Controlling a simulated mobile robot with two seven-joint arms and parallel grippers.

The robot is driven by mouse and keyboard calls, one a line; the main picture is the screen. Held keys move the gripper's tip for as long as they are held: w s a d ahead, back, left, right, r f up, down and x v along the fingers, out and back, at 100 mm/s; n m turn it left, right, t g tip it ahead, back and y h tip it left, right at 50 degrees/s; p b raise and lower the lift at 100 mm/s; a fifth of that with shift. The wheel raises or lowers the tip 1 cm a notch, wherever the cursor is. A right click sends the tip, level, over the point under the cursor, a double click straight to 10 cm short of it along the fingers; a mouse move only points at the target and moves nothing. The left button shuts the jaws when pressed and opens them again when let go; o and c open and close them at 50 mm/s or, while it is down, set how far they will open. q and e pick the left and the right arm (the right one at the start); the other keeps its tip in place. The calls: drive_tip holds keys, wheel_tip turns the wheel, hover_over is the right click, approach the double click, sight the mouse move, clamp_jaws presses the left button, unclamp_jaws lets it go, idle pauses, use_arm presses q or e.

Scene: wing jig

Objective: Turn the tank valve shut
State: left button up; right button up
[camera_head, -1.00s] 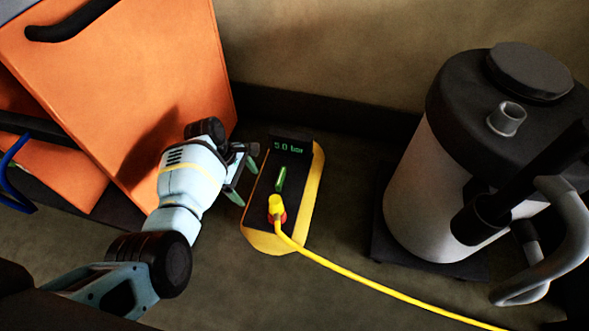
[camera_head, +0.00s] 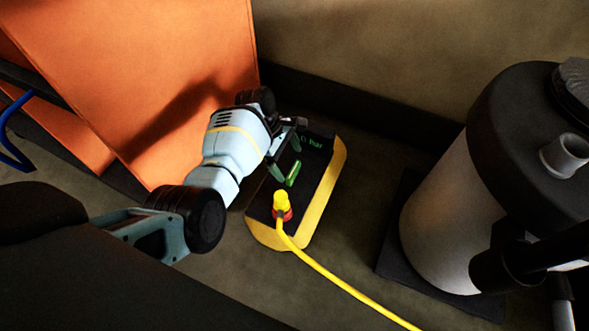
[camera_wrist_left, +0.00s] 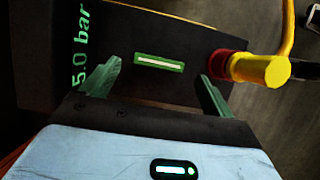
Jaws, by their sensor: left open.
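The tank valve (camera_head: 293,173) is a small green bar handle on the black top of a yellow-edged box (camera_head: 325,195). It also shows in the left wrist view (camera_wrist_left: 160,63), lying nearly crosswise with a pale stripe. My left gripper (camera_head: 287,157) is open beside the valve, over the box's left side. In the left wrist view its two green fingers (camera_wrist_left: 156,90) are spread wide, one toward each end of the handle, apart from it. A green display (camera_wrist_left: 80,45) reads 5.0 bar; the gripper partly hides it in the head view. My right gripper is not in view.
A yellow hose (camera_head: 330,272) runs from a yellow plug (camera_head: 281,201) in a red ring close to the valve. A grey tank with a black lid (camera_head: 450,215) stands to the right. Orange panels (camera_head: 140,80) stand behind my left arm. Bare floor separates box and tank.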

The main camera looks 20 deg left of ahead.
sight(294, 170)
use_arm(q)
drive_tip(key=b+x, duration=0.2)
drive_tip(key=x, duration=0.2)
drive_tip(key=shift+f, duration=0.25)
drive_tip(key=shift+d+f, duration=0.1)
drive_tip(key=shift+f, duration=0.15)
drive_tip(key=shift+d+f, duration=0.1)
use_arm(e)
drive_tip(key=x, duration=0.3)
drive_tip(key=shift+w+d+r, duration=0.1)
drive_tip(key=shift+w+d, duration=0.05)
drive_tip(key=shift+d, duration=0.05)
use_arm(q)
drive_tip(key=shift+c, duration=0.5)
drive_tip(key=c, duration=0.9)
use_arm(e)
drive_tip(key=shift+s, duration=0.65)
